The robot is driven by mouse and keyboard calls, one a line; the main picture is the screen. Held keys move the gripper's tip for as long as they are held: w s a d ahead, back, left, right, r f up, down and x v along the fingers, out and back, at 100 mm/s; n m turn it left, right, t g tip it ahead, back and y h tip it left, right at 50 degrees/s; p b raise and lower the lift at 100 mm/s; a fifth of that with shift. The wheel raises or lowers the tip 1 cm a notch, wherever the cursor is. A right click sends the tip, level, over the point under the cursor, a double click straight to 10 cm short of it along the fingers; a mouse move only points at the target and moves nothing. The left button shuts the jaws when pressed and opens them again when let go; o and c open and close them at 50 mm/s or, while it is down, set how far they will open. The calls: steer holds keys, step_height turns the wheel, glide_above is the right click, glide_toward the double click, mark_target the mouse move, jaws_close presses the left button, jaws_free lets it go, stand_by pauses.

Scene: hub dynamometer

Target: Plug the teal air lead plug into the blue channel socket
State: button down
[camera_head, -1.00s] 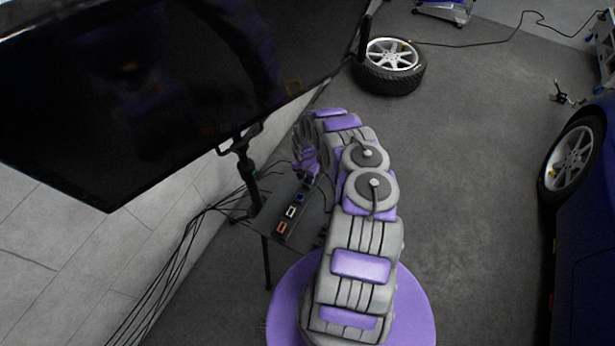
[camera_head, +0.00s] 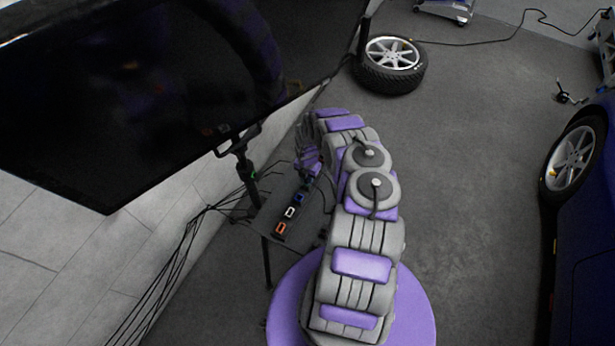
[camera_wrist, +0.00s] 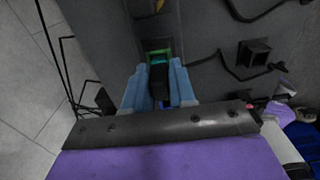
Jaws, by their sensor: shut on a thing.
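My gripper (camera_wrist: 157,88) is shut on a dark plug body (camera_wrist: 159,78), between two light blue fingers in the wrist view. A teal band shows at the plug's far end, against a green-edged opening (camera_wrist: 158,48); whether they touch I cannot tell. In the head view my gripper (camera_head: 311,172) is low over the far end of a dark panel (camera_head: 265,222). The blue channel socket (camera_head: 299,197) is on this panel, just in front of my gripper. A bit of blue also shows between the fingers in the wrist view. Whether the plug is seated is hidden.
A white socket (camera_head: 290,212) and an orange socket (camera_head: 281,228) line up nearer on the panel. Dark cables (camera_head: 205,225) hang left of it. A large black screen (camera_head: 170,90) overhangs the left. A black square fitting (camera_wrist: 254,52) stands right of the fingers.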

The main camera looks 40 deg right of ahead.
steer(key=shift+a+r+p, duration=0.2)
steer(key=shift+r+p, duration=0.8)
steer(key=shift+r, duration=0.25)
steer(key=shift+d+r+p, duration=0.15)
steer(key=shift+r+p, duration=0.55)
steer(key=s+d+p, duration=0.3)
steer(key=s+p, duration=0.1)
steer(key=s, duration=0.3)
steer(key=shift+s, duration=0.2)
stand_by(0.4)
steer(key=s+a, duration=0.2)
steer(key=a, duration=0.4)
steer(key=shift+s+a, duration=0.35)
steer(key=shift+s, duration=0.05)
stand_by(0.7)
steer(key=shift+w+r, duration=0.1)
steer(key=w+a+p, duration=0.1)
steer(key=w+a, duration=0.2)
steer(key=w, duration=0.4)
stand_by(1.2)
